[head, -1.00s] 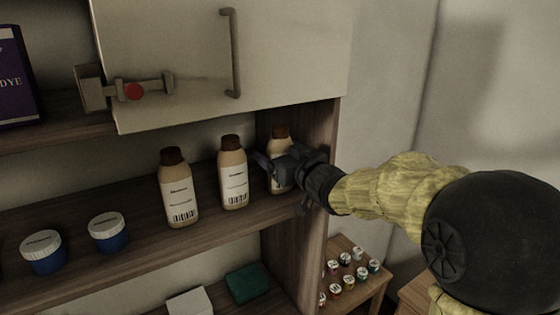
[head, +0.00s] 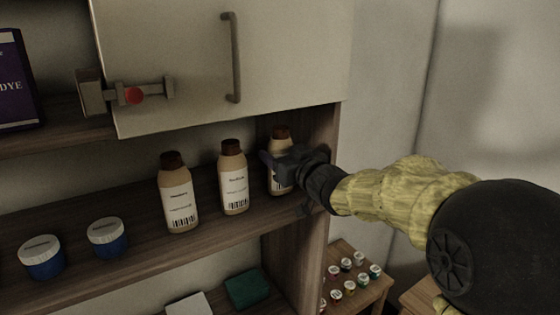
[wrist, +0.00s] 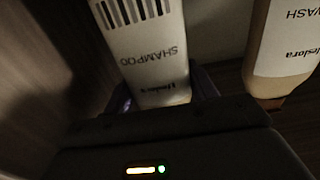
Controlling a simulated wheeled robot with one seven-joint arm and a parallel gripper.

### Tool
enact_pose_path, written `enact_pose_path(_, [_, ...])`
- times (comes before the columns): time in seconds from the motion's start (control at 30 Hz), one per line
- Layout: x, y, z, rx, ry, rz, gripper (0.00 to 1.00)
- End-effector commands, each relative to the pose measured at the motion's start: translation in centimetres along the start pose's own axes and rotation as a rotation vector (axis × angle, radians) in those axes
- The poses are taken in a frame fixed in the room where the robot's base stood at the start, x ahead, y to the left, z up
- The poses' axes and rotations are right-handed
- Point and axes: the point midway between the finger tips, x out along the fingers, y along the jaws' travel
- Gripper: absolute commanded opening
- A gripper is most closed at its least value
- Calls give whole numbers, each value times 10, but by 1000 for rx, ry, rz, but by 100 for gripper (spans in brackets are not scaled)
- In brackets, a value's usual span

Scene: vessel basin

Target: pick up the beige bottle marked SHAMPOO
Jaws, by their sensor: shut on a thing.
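The beige SHAMPOO bottle (head: 281,176) with a brown cap stands at the right end of the middle shelf in the head view, partly hidden by my gripper. In the wrist view the same bottle (wrist: 150,60) appears upside down, with its SHAMPOO label and barcode readable. My gripper (head: 272,163) is shut on it, with a finger on each side of the bottle in the wrist view (wrist: 165,92). I cannot tell whether its base touches the shelf.
Two similar beige bottles stand to the left, the nearer one (head: 233,178) close beside, the other (head: 178,195) farther left. White-lidded blue jars (head: 108,238) sit beyond. The cabinet's side wall (head: 322,150) is close on the right, and a cabinet door (head: 180,60) hangs above.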

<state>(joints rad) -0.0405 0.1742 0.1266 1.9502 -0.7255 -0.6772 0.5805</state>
Motion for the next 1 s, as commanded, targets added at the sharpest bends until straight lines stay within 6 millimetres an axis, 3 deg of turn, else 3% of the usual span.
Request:
enact_pose_path(0.23, [-1, 0, -29, -4, 7, 1, 30])
enact_pose_path(0.37, [-22, 1, -25, -3, 3, 3, 30])
enact_pose_path(1.0, [-164, 0, -26, -2, 4, 2, 30])
